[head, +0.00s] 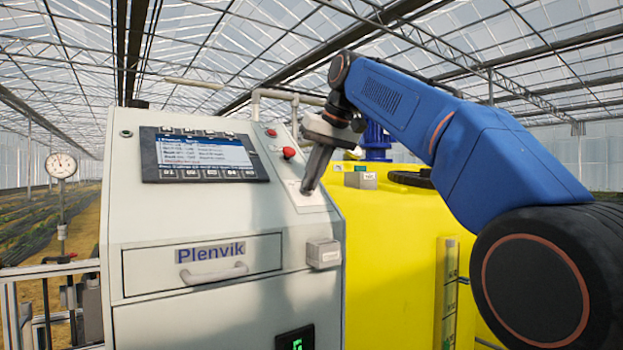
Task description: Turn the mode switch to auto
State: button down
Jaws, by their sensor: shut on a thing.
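The control cabinet (215,225) stands left of centre, with a sloped front panel. A pale label plate (312,203) sits on the right part of this panel, below a red button (289,153). My gripper (307,188) reaches in from the upper right, its fingers pointing down onto this plate. Its jaws are shut on the mode switch at the plate; the fingers hide the switch knob, so its setting cannot be read.
A display with buttons (204,155) is left of my gripper. A drawer with a handle (213,272) and a small grey box (323,253) are below. A yellow tank (395,270) stands at the right, behind my arm. A pressure gauge (61,165) is far left.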

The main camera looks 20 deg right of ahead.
jog(key=m, duration=0.5)
jog(key=shift+d+y, duration=0.15)
jog(key=shift+y, duration=0.25)
jog(key=shift+m, duration=0.4)
jog(key=c, duration=1.9)
grip_release()
